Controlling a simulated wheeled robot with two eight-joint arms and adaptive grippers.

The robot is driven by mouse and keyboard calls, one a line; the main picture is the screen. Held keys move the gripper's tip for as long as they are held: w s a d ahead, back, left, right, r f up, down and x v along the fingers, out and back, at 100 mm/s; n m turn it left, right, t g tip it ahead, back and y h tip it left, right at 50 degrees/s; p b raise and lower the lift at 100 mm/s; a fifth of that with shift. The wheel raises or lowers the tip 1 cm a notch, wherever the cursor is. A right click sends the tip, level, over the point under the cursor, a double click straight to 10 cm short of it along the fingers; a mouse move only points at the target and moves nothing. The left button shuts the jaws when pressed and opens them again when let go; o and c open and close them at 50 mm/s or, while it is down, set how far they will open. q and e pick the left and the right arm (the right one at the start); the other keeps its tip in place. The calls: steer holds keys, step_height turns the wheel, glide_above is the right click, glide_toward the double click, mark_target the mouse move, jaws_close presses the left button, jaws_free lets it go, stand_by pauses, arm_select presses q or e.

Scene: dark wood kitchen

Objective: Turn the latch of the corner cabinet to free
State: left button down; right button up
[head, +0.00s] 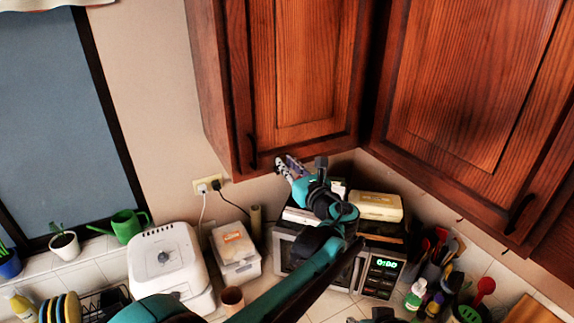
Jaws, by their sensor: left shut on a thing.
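The dark wood wall cabinets meet in the corner: a left cabinet (300,70) and a larger right cabinet (470,90), both with their doors closed. My left gripper (284,168) is at the lower edge of the left cabinet, right of its dark handle (252,152). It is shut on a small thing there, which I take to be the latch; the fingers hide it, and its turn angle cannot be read. The right cabinet has a dark handle (519,214) at its lower right. My right gripper is not in view.
Below are a microwave (378,276) with a cream box (376,206) on top, a white appliance (168,262), and a white container (235,250). Utensils and bottles crowd the right. A wall outlet (208,184) with plugged cords is left of my gripper.

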mark_target(273, 166)
arm_select(q)
steer(key=shift+a, duration=0.1)
steer(key=n+b, duration=0.1)
steer(key=n, duration=0.2)
steer(key=a+f+n+b, duration=0.1)
steer(key=n+b, duration=0.1)
steer(key=n, duration=0.1)
steer(key=s+a+n+b, duration=0.1)
steer(key=n, duration=0.2)
steer(key=shift+s+a+f, duration=0.1)
steer(key=shift+a+f, duration=0.05)
steer(key=shift+f, duration=0.05)
steer(key=shift+s+a+f+n+b, duration=0.15)
steer(key=shift+f+n+b, duration=0.35)
steer(key=shift+n, duration=0.95)
steer(key=shift+a+f+n+b, duration=0.2)
steer(key=shift+n+b, duration=0.4)
steer(key=shift+n, duration=0.9)
steer(key=shift+s+a+f+n+b, duration=0.1)
steer(key=shift+f+n+b, duration=0.4)
steer(key=shift+n, duration=0.95)
steer(key=c, duration=1.5)
jaws_free()
